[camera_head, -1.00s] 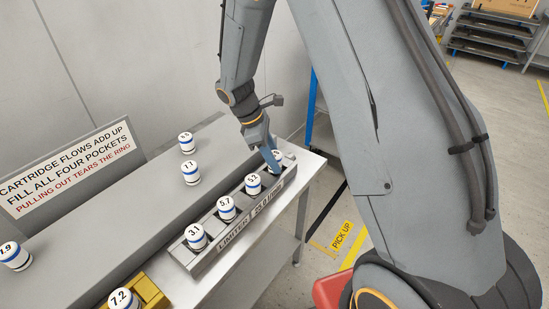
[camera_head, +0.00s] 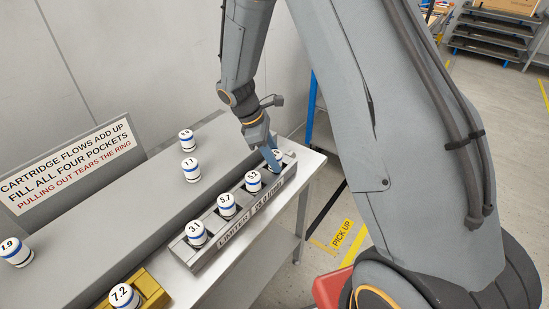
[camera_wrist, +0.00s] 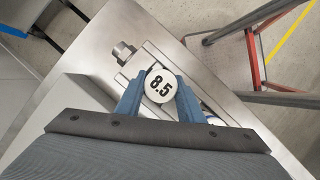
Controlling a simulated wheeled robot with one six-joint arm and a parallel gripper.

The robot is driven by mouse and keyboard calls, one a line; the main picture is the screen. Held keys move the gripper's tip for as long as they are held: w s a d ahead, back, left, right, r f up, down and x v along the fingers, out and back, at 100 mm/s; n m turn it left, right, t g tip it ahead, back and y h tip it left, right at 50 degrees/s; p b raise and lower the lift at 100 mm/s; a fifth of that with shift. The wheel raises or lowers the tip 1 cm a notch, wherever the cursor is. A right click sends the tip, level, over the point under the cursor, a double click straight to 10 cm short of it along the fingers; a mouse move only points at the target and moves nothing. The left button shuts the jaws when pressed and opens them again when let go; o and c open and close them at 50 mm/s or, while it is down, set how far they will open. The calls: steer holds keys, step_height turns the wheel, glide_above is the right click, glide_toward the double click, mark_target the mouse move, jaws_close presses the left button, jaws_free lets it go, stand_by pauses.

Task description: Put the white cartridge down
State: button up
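The white cartridge marked 8.5 (camera_wrist: 160,86) stands between the two blue fingers of my gripper (camera_wrist: 160,92) in the wrist view. The fingers appear to press on its sides. In the head view my gripper (camera_head: 271,158) points down at the far right end of the grey limiter block (camera_head: 238,233). There the cartridge (camera_head: 279,155) is partly hidden behind a finger. It is upright at the end pocket, level with the row, but its base is hidden. Cartridges 3.1 (camera_head: 196,233), 5.7 (camera_head: 227,205) and 5.2 (camera_head: 253,181) stand in the other pockets.
Cartridges 7.1 (camera_head: 190,168) and 1.9 (camera_head: 15,251) stand on the grey raised ledge (camera_head: 120,225), with another one (camera_head: 186,140) behind. Cartridge 7.2 (camera_head: 125,297) sits in a yellow holder (camera_head: 150,288). A sign (camera_head: 65,165) stands at the back left.

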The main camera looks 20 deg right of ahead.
steer(key=b+v, duration=0.2)
steer(key=v, duration=0.9)
steer(key=shift+w+d+r, duration=0.1)
steer(key=shift+d, duration=0.05)
steer(key=s+d+f+m+y, duration=0.1)
steer(key=s+m, duration=0.3)
steer(key=s, duration=0.2)
steer(key=s+d+m+t+y, duration=0.1)
steer(key=s+m+y, duration=0.1)
steer(key=s+m, duration=0.3)
steer(key=s+d+f+m+t+y, duration=0.1)
steer(key=s+d+m, duration=0.1)
steer(key=s+m, duration=0.3)
steer(key=shift+s+f+b, duration=0.15)
steer(key=shift+s, duration=0.55)
steer(key=shift+s+f+b, duration=0.15)
steer(key=shift+s, duration=0.55)
